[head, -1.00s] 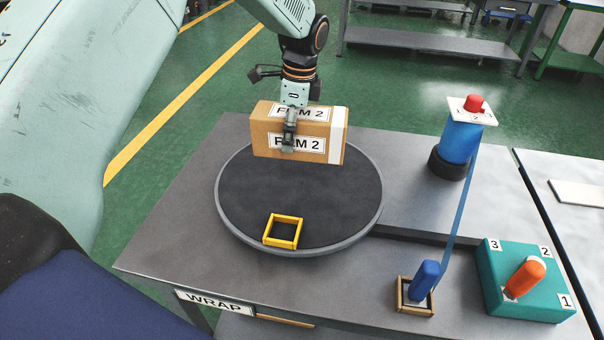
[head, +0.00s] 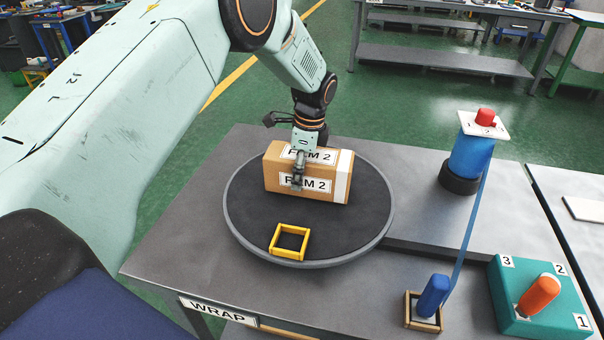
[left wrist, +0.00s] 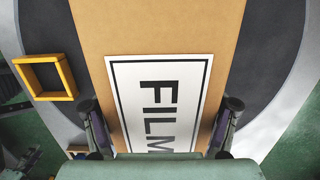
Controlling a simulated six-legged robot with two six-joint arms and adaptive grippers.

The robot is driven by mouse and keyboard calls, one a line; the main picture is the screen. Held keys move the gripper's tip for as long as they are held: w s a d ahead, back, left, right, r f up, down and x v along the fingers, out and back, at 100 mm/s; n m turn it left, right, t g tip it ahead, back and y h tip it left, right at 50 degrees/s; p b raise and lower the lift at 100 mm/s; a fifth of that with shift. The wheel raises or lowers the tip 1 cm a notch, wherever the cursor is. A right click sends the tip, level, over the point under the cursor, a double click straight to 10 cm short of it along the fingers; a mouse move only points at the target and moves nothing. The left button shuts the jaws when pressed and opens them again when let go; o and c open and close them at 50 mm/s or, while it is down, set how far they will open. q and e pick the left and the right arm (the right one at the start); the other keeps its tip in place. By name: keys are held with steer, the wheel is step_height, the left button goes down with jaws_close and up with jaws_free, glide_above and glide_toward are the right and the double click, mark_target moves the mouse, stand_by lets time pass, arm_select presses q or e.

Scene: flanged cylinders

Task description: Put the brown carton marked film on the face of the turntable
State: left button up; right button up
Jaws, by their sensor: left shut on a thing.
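The brown carton (head: 275,178) carries white labels reading FILM 2 and a white band at its right end. In the head view it is over the back part of the dark round turntable (head: 330,228); I cannot tell whether its underside touches the face. My left gripper (head: 298,183) is shut on the carton from above, one finger showing on its front side. In the left wrist view the carton (left wrist: 165,30) lies between the two fingers (left wrist: 160,125), with its FILM label facing the camera. My right gripper is not in view.
A yellow square frame (head: 290,241) lies on the turntable's front part. To the right stand a blue film roll (head: 470,155) with a red knob, a blue handle (head: 433,296) in a small wooden frame, and a teal box (head: 510,310) with an orange lever.

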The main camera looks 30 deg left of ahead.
arm_select(q)
steer(key=shift+w+a+f, duration=0.1)
steer(key=shift+w+f, duration=0.05)
steer(key=shift+f, duration=0.3)
steer(key=shift+w+f, duration=0.1)
steer(key=shift+w, duration=0.1)
steer(key=shift+s, duration=0.1)
steer(key=o, duration=1.5)
steer(key=shift+s, duration=0.15)
steer(key=o, duration=0.3)
steer(key=shift+f, duration=0.15)
steer(key=r, duration=0.4)
steer(key=d+r+p, duration=0.1)
steer(key=r, duration=0.7)
steer(key=shift+w+d+r+p, duration=0.2)
steer(key=shift+w+d+p, duration=0.1)
steer(key=shift+p, duration=0.1)
